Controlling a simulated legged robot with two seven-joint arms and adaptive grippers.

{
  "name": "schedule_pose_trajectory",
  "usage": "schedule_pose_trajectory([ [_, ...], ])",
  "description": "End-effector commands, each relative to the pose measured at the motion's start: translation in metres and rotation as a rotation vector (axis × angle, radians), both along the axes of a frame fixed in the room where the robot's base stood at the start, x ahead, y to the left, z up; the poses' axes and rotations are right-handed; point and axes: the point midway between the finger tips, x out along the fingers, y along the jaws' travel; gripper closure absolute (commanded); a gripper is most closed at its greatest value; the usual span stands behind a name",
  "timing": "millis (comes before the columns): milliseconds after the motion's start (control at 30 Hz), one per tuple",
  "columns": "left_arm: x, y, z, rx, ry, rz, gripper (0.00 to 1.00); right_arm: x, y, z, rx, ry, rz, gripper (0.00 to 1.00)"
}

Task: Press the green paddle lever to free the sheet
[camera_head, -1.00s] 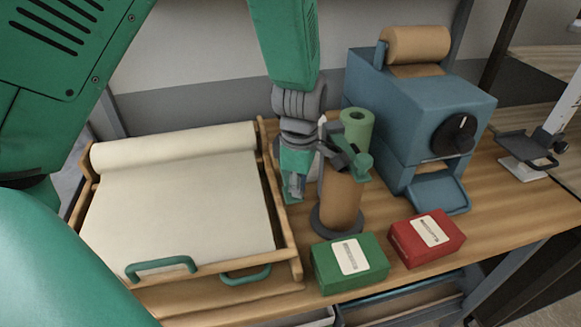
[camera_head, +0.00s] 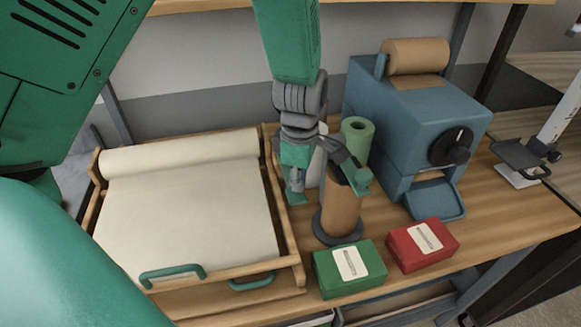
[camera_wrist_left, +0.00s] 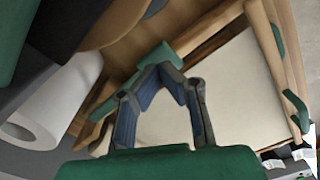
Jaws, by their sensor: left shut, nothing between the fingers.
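A wooden tray (camera_head: 288,235) on the left of the bench holds a cream sheet (camera_head: 190,215) coming off a roll at its back. A small green paddle lever (camera_head: 299,199) sits beside the tray's right rail; in the left wrist view it shows as a green bar (camera_wrist_left: 168,60) beyond the fingertips. My left gripper (camera_head: 296,186) points down just above the paddle. In the left wrist view its fingers (camera_wrist_left: 163,72) come together with nothing between them. I cannot tell whether the tips touch the paddle. My right gripper is not in view.
An upright brown roll (camera_head: 340,208) on a dark round base stands right of my gripper, with a green roll (camera_head: 357,137) behind it. Green (camera_head: 348,270) and red (camera_head: 423,245) boxes lie in front. A blue machine (camera_head: 420,125) stands behind right.

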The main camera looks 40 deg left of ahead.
Motion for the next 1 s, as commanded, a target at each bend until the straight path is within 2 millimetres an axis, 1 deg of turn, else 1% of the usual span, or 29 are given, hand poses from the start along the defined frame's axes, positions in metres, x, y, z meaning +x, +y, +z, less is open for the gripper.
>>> schedule_pose_trajectory([
  [33,0.000,0.000,0.008,0.000,0.000,0.000,1.00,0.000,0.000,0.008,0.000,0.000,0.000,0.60],
  [500,0.000,0.000,0.043,0.000,0.000,0.001,1.00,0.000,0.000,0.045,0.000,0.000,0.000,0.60],
  [800,0.000,0.000,0.064,0.001,-0.002,0.001,1.00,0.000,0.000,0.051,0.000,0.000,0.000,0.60],
  [1000,0.000,0.000,0.066,0.000,0.000,0.001,1.00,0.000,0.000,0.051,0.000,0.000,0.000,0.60],
])
